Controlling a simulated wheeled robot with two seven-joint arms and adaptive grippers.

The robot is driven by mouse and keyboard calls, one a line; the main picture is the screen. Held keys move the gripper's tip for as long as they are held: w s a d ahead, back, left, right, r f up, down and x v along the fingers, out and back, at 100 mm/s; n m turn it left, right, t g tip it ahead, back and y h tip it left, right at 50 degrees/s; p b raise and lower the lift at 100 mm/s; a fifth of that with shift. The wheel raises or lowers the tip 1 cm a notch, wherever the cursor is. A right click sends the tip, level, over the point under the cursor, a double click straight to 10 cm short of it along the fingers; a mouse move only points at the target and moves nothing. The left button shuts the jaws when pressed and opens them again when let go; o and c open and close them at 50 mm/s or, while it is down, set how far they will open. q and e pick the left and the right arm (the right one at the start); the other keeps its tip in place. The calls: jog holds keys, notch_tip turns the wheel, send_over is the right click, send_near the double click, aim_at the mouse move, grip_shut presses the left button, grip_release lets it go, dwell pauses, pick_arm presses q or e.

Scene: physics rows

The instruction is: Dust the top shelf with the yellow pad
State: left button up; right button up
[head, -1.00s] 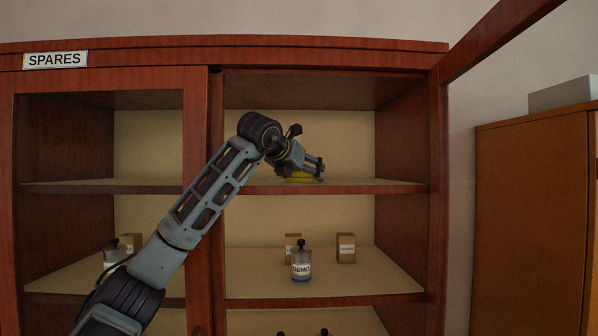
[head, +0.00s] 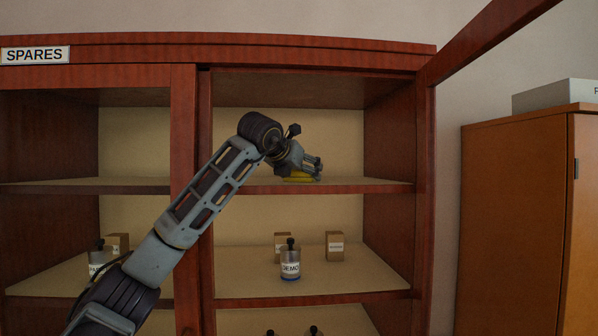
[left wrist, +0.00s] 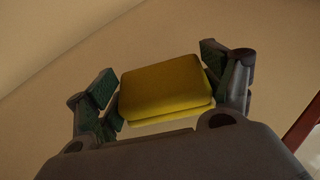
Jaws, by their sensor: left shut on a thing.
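The yellow pad (head: 300,177) is at the top shelf (head: 375,186) of the open right-hand cabinet section. It sits low, at or just above the shelf surface; contact is hard to tell. My left gripper (head: 312,170) is shut on the pad. In the left wrist view the pad (left wrist: 165,88) lies between the two fingers of the left gripper (left wrist: 168,95), with pale shelf surface beyond. My right gripper is not in view.
The shelf below holds a jar labelled DEMO (head: 290,262) and small brown boxes (head: 334,246). The open door (head: 485,40) reaches out at upper right. A divider post (head: 184,130) stands left of the opening. An orange-brown cabinet (head: 510,220) is at right.

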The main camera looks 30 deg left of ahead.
pick_arm(q)
jog(key=shift+w+d+p, duration=0.3)
jog(key=shift+w+d, duration=0.25)
jog(key=shift+d, duration=0.35)
jog(key=shift+w+d+p, duration=0.3)
jog(key=shift+w+d, duration=0.25)
jog(key=shift+d, duration=0.3)
jog(key=shift+c, duration=0.2)
jog(key=shift+w+d+r+p, duration=0.1)
jog(key=shift+w+d+p, duration=0.35)
jog(key=shift+d, duration=0.3)
jog(key=shift+w+d+r+p, duration=0.1)
jog(key=shift+w+d+p, duration=0.2)
jog(key=shift+w+d, duration=0.35)
jog(key=shift+d, duration=0.25)
jog(key=shift+d, duration=0.1)
jog(key=shift+w+d+f+p, duration=0.1)
jog(key=shift+w+d+p, duration=0.3)
jog(key=shift+d, duration=0.45)
jog(key=shift+w+d+f, duration=0.1)
jog(key=shift+w+d, duration=0.45)
jog(key=shift+d, duration=0.2)
jog(key=shift+a, duration=0.1)
